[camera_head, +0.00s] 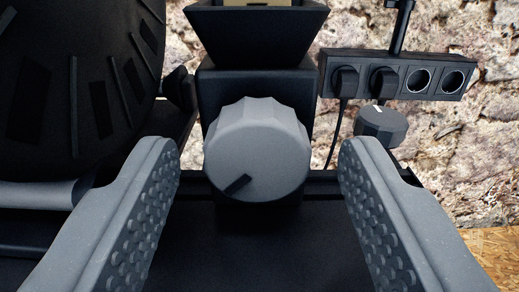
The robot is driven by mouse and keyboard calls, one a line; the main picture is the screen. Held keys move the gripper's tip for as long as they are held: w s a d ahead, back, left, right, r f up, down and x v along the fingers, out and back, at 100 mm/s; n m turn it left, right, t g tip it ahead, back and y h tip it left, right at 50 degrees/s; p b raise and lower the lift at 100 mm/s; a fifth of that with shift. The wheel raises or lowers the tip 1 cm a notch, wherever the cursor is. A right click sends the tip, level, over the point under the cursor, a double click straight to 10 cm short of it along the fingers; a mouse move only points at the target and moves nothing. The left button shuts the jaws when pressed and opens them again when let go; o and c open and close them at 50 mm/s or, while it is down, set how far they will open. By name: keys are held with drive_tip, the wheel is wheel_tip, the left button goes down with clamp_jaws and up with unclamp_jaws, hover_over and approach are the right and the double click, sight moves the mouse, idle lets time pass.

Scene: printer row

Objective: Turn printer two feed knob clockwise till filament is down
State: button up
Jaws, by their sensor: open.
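A large grey faceted knob (258,148) is in the middle of the view, on the front of a black housing (258,82) with a funnel-shaped top. A dark pointer mark on its face points to the lower left. My gripper (258,165) is open, with one studded grey finger on each side of the knob. Clear gaps show between the knob and both fingers, and neither appears to touch it. I cannot tell how far the fingertips reach in depth. No printer number shows, and no filament can be made out for certain.
A large black spool-like disc (75,85) fills the upper left. A smaller dark knob (380,124) with a light mark stands behind the right finger. A power strip (398,76) with plugs and a cable is at upper right, before a stone wall (455,150). Wooden surface (500,250) shows at lower right.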

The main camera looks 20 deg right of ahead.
drive_tip(key=c, duration=1)
drive_tip(key=shift+o, duration=0.2)
drive_tip(key=shift+f+m+b, duration=0.15)
drive_tip(key=shift+m+b, duration=0.45)
drive_tip(key=shift+b, duration=0.45)
drive_tip(key=shift+r+m+b, duration=0.2)
drive_tip(key=shift+m+b, duration=0.75)
drive_tip(key=shift+m, duration=0.05)
drive_tip(key=o, duration=1)
drive_tip(key=shift+c, duration=0.2)
drive_tip(key=shift+s+a, duration=0.1)
drive_tip(key=b+v, duration=0.1)
drive_tip(key=v, duration=1.2)
drive_tip(key=shift+s, duration=0.25)
